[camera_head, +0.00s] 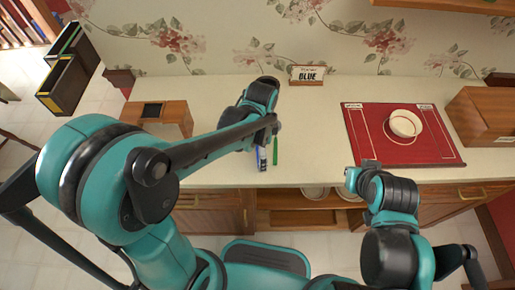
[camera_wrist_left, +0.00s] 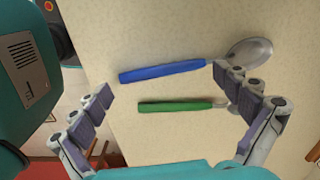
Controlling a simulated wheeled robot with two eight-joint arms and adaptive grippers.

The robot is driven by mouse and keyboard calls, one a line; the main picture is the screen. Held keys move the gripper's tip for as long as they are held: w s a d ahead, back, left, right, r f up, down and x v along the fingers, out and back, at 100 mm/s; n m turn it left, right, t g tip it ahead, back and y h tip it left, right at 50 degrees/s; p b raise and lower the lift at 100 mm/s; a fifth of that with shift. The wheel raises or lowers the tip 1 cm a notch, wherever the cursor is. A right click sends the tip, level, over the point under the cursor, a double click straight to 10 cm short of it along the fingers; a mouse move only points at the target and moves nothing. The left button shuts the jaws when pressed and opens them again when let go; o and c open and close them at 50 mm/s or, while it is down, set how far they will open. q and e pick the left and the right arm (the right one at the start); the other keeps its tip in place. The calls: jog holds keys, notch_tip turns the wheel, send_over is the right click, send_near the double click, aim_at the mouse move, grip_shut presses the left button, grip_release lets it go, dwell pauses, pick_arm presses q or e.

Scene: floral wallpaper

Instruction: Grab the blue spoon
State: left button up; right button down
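The blue spoon lies on the light countertop; its blue handle (camera_wrist_left: 162,71) and metal bowl (camera_wrist_left: 250,52) show in the left wrist view. In the head view the blue handle (camera_head: 262,157) is partly covered by my left arm. A green-handled utensil (camera_wrist_left: 178,106) lies beside it, roughly parallel; it also shows in the head view (camera_head: 276,150). My left gripper (camera_wrist_left: 162,84) is open and empty, its fingers spread over the spoon area, one near each end of the blue handle. In the head view it is mostly hidden by the arm. My right gripper (camera_head: 358,174) is by the counter's front edge, its fingers unclear.
A red placemat (camera_head: 362,145) with a white bowl (camera_head: 404,124) is on the right. A wooden box (camera_head: 478,116) stands at the far right, another wooden block (camera_head: 174,113) at left. A sign reading BLUE (camera_head: 308,75) stands at the back wall. The middle counter is clear.

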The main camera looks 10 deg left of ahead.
pick_arm(q)
jog(key=c, duration=0.9)
